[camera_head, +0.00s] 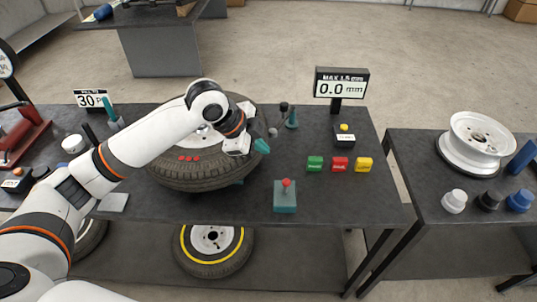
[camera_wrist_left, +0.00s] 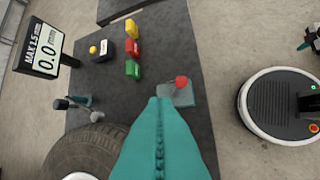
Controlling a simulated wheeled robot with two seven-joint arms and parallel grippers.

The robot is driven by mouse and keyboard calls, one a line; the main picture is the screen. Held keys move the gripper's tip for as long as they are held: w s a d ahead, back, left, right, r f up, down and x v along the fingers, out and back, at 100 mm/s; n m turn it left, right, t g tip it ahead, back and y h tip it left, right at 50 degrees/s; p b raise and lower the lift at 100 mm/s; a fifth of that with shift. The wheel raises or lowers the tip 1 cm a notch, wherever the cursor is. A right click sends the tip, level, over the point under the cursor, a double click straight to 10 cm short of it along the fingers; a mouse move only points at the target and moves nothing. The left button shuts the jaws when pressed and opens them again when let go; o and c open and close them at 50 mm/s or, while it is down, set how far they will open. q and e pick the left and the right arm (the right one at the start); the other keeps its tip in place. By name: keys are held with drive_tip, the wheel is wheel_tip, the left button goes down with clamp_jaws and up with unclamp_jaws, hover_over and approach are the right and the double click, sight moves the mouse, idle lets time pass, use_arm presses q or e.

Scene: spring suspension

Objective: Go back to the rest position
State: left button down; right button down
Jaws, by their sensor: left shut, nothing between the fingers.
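My left gripper (camera_head: 262,146) is over the right edge of a large tire (camera_head: 185,180) lying on the dark table. Its teal fingers are closed together with nothing between them. They also show in the left wrist view (camera_wrist_left: 162,110), pointing toward a teal block with a red knob (camera_wrist_left: 181,92). In the head view that red-knobbed block (camera_head: 285,197) stands at the table's front, right of the gripper and apart from it. The arm crosses above the tire and hides part of it. My right gripper does not show in either view.
A display reading 0.0 mm (camera_head: 340,88) stands at the back right. Green (camera_head: 315,164), red (camera_head: 340,164) and yellow (camera_head: 364,165) blocks sit on the table. A yellow-button box (camera_head: 344,136) is behind them. A side table holds a white rim (camera_head: 481,138) and coloured knobs. Another tire (camera_head: 213,248) is below.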

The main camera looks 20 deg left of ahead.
use_arm(q)
drive_tip(key=shift+a+r, duration=0.2)
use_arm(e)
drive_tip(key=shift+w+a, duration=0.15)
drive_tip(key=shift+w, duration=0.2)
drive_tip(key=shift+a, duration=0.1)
